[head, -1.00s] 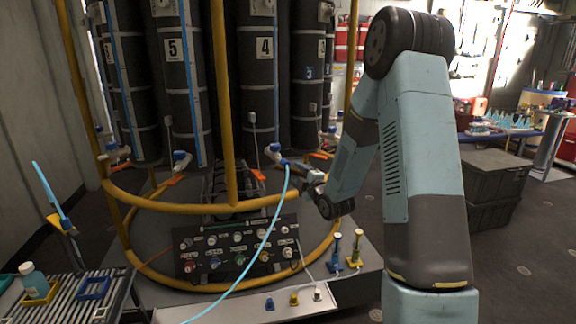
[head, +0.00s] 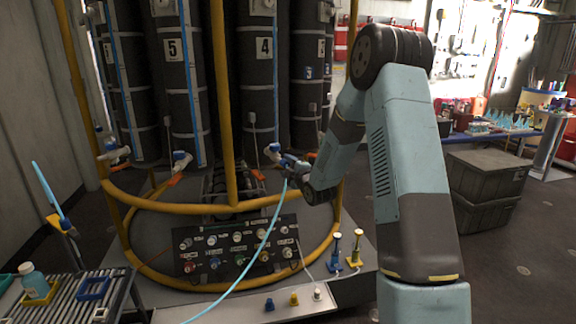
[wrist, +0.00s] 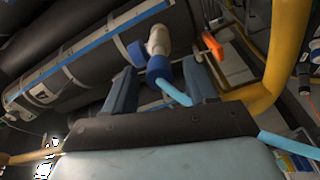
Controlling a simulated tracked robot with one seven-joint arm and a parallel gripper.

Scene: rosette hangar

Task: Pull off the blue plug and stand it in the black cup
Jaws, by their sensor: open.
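A white valve (wrist: 157,40) with blue ends sits low on the cylinder marked 4; it also shows in the head view (head: 270,151). The blue plug (wrist: 158,69) is on its near end, with a light blue hose (wrist: 176,94) running from it. The hose (head: 252,258) hangs down to the front in the head view. My gripper (wrist: 160,80) is open, with one finger on each side of the blue plug. I cannot tell whether they touch it. In the head view my gripper (head: 299,167) is at the valve, partly hidden by my wrist. I cannot make out a black cup.
A yellow rail (head: 190,208) rings the cylinders, with an upright post left of the valve. An orange handle (wrist: 213,46) lies right of the valve. A connector panel (head: 238,249) is below. Small blue, yellow and white pieces stand on the front ledge (head: 345,290). A slatted table (head: 70,302) is at left.

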